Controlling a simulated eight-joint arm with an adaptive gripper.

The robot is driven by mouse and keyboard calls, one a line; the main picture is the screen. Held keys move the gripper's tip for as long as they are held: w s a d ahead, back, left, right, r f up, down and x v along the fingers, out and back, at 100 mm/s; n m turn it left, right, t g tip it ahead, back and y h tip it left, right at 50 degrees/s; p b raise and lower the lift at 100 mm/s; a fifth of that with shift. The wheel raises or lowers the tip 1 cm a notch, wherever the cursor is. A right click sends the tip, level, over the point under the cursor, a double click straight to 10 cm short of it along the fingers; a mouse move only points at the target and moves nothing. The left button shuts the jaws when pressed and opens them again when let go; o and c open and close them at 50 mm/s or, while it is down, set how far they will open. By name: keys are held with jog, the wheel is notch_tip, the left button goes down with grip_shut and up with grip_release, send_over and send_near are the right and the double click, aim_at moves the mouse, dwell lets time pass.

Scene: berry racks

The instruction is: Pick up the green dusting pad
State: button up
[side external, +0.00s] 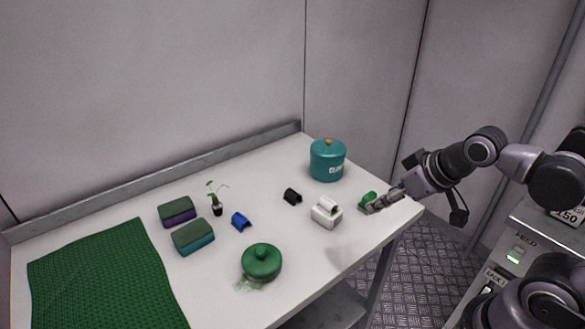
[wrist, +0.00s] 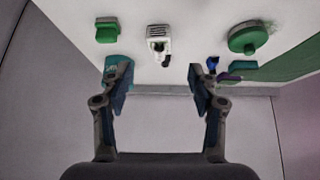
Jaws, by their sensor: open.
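Two green things could be the dusting pad, and I cannot tell which for sure. One is a small green block with a raised top (side external: 368,199), near the table's right end; it also shows at the upper left of the wrist view (wrist: 107,31). The other is a round green pad with a knob (side external: 261,262), near the front edge with a pale smudge beside it; it is at the upper right in the wrist view (wrist: 247,38). My gripper (side external: 373,206) is open beside the small green block in the side view. Nothing is between its fingers (wrist: 158,78).
A white block-like object (side external: 326,213) and a black piece (side external: 292,197) are left of my gripper. A teal canister (side external: 327,160) stands behind. Farther left are a blue piece (side external: 241,222), a potted plant (side external: 216,208), two sponges (side external: 194,237) and a green mat (side external: 100,280).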

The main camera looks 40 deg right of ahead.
jog(key=n+g, duration=0.7)
jog(key=n, duration=1.1)
send_over(370, 194)
notch_tip(370, 194, down, 3)
jog(key=shift+d+f+n, duration=0.25)
jog(key=shift+f+n, duration=0.05)
jog(key=shift+f, duration=0.3)
jog(key=shift+a+f, duration=0.15)
jog(key=shift+f, duration=2.4)
jog(key=shift+a+f, duration=0.15)
jog(key=shift+f, duration=2.4)
jog(key=c, duration=1.2)
